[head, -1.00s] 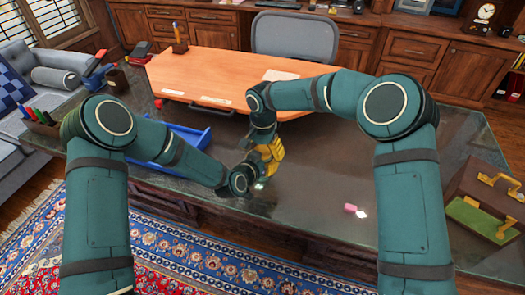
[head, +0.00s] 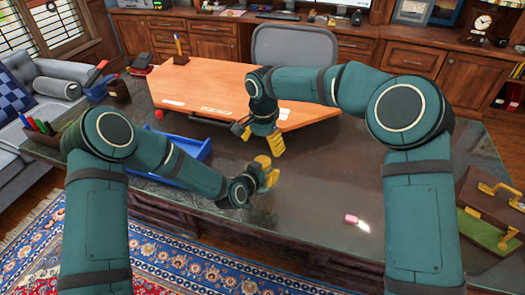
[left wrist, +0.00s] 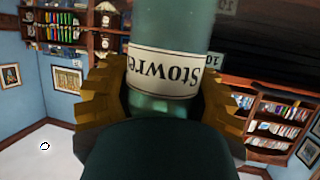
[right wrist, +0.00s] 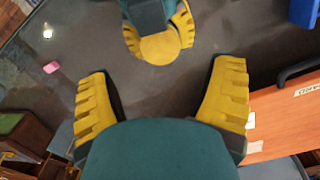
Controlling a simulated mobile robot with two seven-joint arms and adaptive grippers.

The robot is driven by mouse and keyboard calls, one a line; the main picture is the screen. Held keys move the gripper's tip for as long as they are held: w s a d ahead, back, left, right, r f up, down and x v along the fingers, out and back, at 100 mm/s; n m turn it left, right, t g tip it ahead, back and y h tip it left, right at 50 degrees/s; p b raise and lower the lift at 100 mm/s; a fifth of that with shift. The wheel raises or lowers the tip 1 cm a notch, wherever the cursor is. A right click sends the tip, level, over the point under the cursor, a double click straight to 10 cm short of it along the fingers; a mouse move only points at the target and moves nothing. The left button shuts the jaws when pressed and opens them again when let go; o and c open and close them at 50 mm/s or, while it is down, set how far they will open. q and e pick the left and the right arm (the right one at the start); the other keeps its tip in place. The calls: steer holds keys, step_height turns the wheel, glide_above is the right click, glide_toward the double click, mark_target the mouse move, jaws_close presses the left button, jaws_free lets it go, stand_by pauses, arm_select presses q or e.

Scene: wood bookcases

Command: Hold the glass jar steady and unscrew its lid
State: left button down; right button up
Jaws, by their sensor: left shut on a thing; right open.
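My left gripper (head: 269,173) is shut on the glass jar (left wrist: 150,104), a greenish cylinder with a white "Stowre…" label, upside down in the left wrist view. In the head view the jar is mostly hidden by the gripper. In the right wrist view a round yellow lid (right wrist: 160,49) shows between the left fingers, end-on. I cannot tell how tightly it sits on the jar. My right gripper (head: 274,145) is open and empty, pointing down above the lid and apart from it. In the right wrist view its fingers are spread wide, with the lid ahead between them.
A dark glossy tabletop lies below. A blue tray (head: 208,146) is left of my left gripper, and an orange wooden board (head: 215,80) is behind. A pink block (head: 350,219) lies to the right. A brown case (head: 490,195) stands at the right edge. The front right tabletop is mostly clear.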

mark_target(263, 161)
steer(key=shift+r+m, duration=0.2)
steer(key=shift+m, duration=0.1)
steer(key=shift+f, duration=0.2)
step_height(263, 161, down, 7)
steer(key=shift+f, duration=0.15)
steer(key=c, duration=1.2)
steer(key=shift+n, duration=1.7)
steer(key=shift+c, duration=0.3)
